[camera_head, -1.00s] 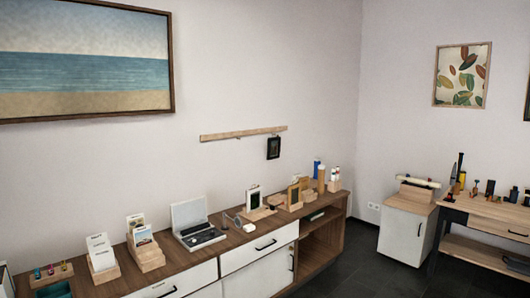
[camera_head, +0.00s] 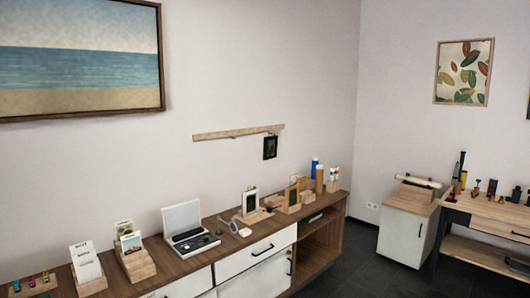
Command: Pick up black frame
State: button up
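A small black frame (camera_head: 270,147) hangs on the wall below the right part of a wooden rail (camera_head: 236,133). A second dark-framed item (camera_head: 250,201) stands upright in a wooden holder on the sideboard (camera_head: 219,258). A brown wooden frame (camera_head: 291,197) stands to its right. I cannot tell from the picture which dark frame the task names. My gripper is not in view.
On the sideboard are an open white case (camera_head: 188,228), card holders (camera_head: 132,251) and several bottles (camera_head: 319,179). A white cabinet (camera_head: 406,231) and a tool bench (camera_head: 488,212) stand at right. Dark floor (camera_head: 355,265) lies between sideboard and cabinet.

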aim_at(270, 147)
jog(key=z, duration=0.4)
jog(key=i, duration=1.25)
jog(key=z, duration=0.7)
jog(key=i, duration=1.6)
jog(key=u, duration=0.45)
jog(key=i, duration=0.75)
jog(key=u, duration=0.85)
jog(key=i, duration=0.85)
jog(key=u, duration=0.5)
